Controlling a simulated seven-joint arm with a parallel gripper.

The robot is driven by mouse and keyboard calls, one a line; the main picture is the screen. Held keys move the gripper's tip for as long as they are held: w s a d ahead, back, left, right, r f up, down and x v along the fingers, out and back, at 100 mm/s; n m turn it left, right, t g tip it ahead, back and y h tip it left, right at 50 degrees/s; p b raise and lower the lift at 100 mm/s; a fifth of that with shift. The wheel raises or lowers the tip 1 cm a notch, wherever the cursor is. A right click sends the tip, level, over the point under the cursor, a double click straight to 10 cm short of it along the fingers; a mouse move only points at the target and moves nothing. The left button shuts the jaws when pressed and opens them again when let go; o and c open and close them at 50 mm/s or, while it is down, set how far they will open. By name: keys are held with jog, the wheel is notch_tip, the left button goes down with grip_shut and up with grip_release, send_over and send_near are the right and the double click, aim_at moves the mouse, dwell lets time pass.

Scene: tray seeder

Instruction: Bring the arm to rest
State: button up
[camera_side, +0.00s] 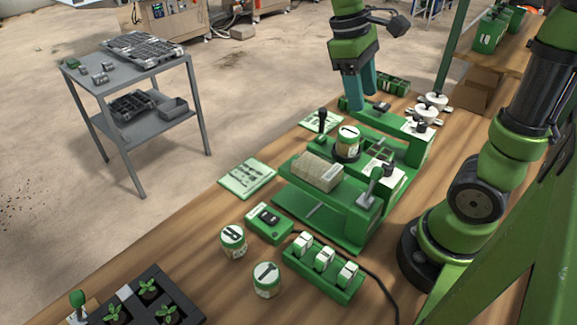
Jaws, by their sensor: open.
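My gripper (361,92) is at the top centre of the side view, pointing down with its teal fingers apart. It is open and I see nothing between the fingers. It hangs above the far end of the green tray seeder (318,213), near a small dark part there. Whether the fingertips touch anything below is hard to tell. My arm's base stands on the bench at the right.
The seeder carries a beige block (318,172) and a labelled jar (347,141). A grey cart (140,75) stands apart at left.

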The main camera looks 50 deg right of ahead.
jog(key=s+a+m+t+y, duration=0.1)
jog(key=a+m+t+y, duration=0.2)
jog(key=t, duration=0.7)
jog(key=a+m, duration=0.2)
jog(key=a, duration=0.2)
jog(key=shift+s+f, duration=0.3)
jog(key=shift+s, duration=0.05)
